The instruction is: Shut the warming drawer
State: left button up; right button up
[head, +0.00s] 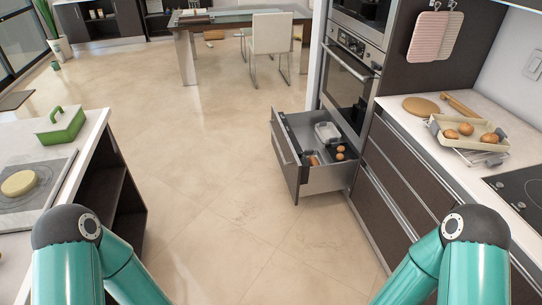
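The warming drawer (286,157) is pulled out below the stacked ovens (349,84), at the right of the middle in the head view. Its dark front faces left, out over the floor. Inside it are a pale container (327,132) and several brown, round items (340,152). My two teal arms show at the bottom left and bottom right, well apart from the drawer. Neither gripper is in view.
A right counter (396,103) holds a tray of brown items (468,134), a round board and a hob. The floor (215,210) between is clear. A table (233,20) and white chair (271,36) stand behind.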

aim_at(297, 134)
jog(key=z, duration=0.15)
jog(key=i, duration=3.15)
jog(key=z, duration=0.2)
